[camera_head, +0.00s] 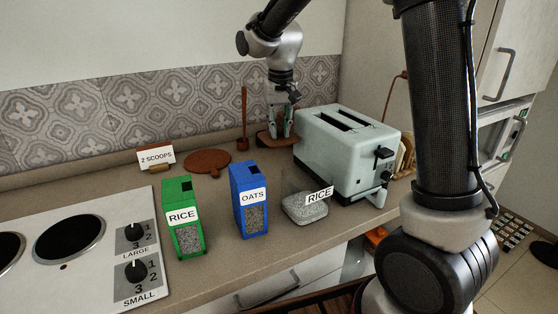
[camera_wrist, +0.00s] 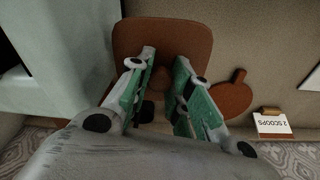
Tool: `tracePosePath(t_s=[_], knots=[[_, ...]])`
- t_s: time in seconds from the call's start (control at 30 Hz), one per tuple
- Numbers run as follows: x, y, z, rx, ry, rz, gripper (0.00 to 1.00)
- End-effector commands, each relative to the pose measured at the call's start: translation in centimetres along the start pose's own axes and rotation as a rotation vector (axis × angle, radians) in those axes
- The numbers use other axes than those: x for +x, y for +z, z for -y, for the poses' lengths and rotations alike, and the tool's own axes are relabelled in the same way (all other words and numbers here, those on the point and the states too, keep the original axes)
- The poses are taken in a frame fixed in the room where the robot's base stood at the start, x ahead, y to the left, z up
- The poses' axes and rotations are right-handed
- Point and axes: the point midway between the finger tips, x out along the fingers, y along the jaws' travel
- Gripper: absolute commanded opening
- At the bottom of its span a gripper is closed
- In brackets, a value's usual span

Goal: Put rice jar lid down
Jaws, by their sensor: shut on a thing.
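My gripper (camera_head: 281,133) is at the back of the counter, left of the toaster. Its fingers are closed around the knob of the brown, rounded-square rice jar lid (camera_head: 264,138). In the wrist view the lid (camera_wrist: 160,32) spreads out past the fingertips of my gripper (camera_wrist: 164,72), flat over the counter. It is at or very near the counter surface; I cannot tell if it touches. The clear rice jar (camera_head: 305,209) stands open at the front with grey grains inside and a RICE label.
The pale green toaster (camera_head: 345,150) stands right of the lid. A wooden scoop (camera_head: 243,143) stands upright to its left, near a round brown board (camera_head: 208,162) and a "2 SCOOPS" card (camera_head: 156,157). A green RICE box (camera_head: 183,220), blue OATS box (camera_head: 249,203) and stove (camera_head: 80,255) are nearer.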

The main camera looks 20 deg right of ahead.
Motion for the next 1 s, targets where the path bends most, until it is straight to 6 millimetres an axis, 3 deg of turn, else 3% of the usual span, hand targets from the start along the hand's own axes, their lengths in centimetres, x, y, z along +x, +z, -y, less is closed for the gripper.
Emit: tracePosePath(t_s=[0.1, 0.2, 0.6, 1.0], knots=[[3.3, 0.5, 0.0, -0.001, 0.002, 0.006, 0.01], [5.2, 0.7, 0.0, -0.001, 0.001, 0.003, 0.01], [10.2, 1.3, 0.0, 0.0, 0.001, 0.003, 0.01], [11.0, 1.3, 0.0, 0.0, 0.0, 0.0, 0.01]])
